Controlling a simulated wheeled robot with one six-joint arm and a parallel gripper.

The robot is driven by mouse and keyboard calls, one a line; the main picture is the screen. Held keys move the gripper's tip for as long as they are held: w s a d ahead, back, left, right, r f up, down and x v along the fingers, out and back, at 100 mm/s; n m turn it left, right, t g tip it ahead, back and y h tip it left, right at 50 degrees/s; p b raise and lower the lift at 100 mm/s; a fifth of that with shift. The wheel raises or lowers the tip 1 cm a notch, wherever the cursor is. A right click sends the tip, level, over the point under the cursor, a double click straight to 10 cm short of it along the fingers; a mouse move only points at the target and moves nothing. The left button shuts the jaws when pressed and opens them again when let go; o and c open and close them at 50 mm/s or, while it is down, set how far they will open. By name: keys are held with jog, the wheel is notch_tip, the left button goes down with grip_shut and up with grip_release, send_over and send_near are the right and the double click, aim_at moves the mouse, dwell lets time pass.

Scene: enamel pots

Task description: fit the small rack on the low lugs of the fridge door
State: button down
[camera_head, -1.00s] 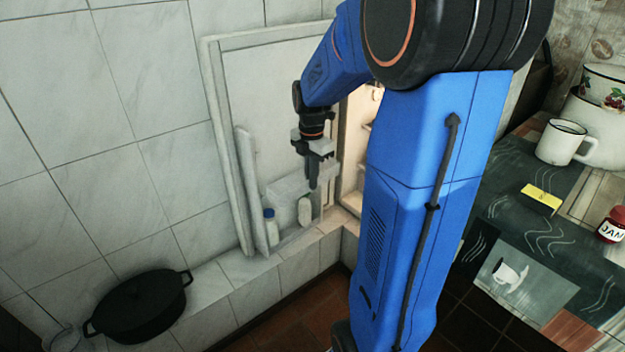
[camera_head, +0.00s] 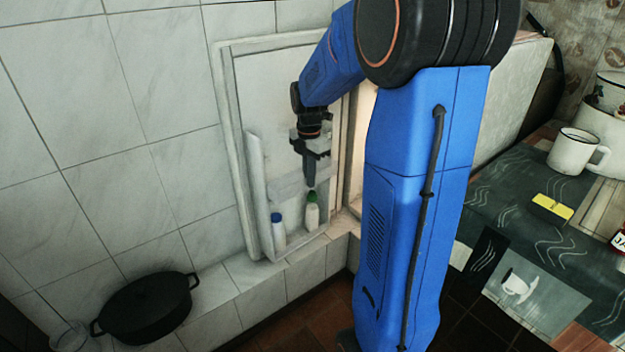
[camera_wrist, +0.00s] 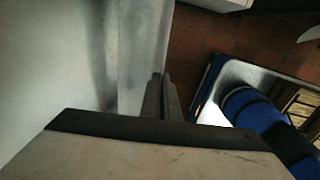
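The open fridge door (camera_head: 285,95) stands against the tiled wall, its pale inner side facing me. My gripper (camera_head: 310,182) points down in front of the door's lower half. It looks shut on the small rack (camera_head: 286,187), a pale, narrow strip held level against the door above two bottles. In the wrist view my gripper's fingers (camera_wrist: 163,98) are close together beside a pale upright surface. The grip itself is partly hidden by the fingers. I cannot make out the low lugs.
A blue-capped bottle (camera_head: 278,232) and a green-capped bottle (camera_head: 312,214) stand low at the door, below the rack. A black pot (camera_head: 147,306) sits on the tiled ledge at left. A white mug (camera_head: 572,150) and yellow box (camera_head: 551,208) are on the table at right.

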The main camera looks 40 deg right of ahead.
aim_at(300, 174)
jog(key=shift+w+a, duration=0.15)
jog(key=shift+w, duration=1.05)
jog(key=shift+w+a, duration=0.1)
jog(key=shift+w, duration=1.05)
jog(key=shift+f, duration=0.85)
jog(key=c, duration=1.9)
grip_release()
jog(key=shift+c, duration=0.2)
notch_tip(300, 174, up, 17)
jog(key=shift+r, duration=0.15)
